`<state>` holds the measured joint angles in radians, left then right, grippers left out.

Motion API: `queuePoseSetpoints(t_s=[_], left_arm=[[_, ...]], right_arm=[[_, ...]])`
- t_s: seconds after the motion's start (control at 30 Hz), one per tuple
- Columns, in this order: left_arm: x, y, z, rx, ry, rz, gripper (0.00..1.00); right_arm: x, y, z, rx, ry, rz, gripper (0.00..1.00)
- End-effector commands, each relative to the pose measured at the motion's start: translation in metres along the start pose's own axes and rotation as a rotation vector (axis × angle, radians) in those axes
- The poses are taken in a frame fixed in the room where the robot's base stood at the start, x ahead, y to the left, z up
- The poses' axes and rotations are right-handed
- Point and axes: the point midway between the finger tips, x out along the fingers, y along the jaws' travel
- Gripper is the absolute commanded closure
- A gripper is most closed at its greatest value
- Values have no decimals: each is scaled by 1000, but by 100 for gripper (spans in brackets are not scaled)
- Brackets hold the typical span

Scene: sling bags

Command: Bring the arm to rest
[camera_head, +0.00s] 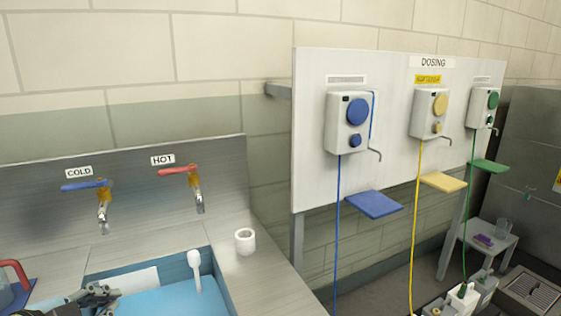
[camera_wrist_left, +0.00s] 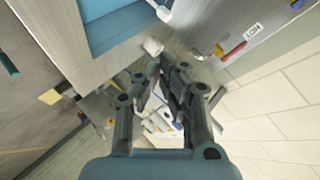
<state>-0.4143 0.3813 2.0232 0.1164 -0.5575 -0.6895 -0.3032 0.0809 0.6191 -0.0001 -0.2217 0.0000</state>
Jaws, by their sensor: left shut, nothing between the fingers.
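My left gripper (camera_head: 97,298) shows at the bottom left of the head view, over the near left part of the sink. In the left wrist view the two dark fingers (camera_wrist_left: 163,70) come close together at their tips. The gripper is shut and holds nothing. Its forearm is mostly cut off by the lower edge of the head view. My right gripper is not in view.
The sink (camera_head: 225,285) holds blue liquid and a white-headed tool (camera_head: 195,262). A white ring-like cup (camera_head: 245,241) stands on the steel counter. Blue cold (camera_head: 85,185) and red hot (camera_head: 178,170) taps are behind. A dosing board (camera_head: 310,120) stands at right.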

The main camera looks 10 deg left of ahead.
Motion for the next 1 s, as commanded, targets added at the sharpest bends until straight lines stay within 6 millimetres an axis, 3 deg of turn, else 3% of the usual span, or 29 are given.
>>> queuePoseSetpoints(t_s=[0.2, 0.67, 1.0], left_arm=[[-53, 52, -1, -354, -247, 176, 100], [-161, 103, 1, -821, -680, 294, 100], [-86, 178, 66, -822, -722, 309, 100]], right_arm=[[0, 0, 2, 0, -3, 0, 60], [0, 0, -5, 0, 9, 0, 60], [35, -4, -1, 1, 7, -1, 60]])
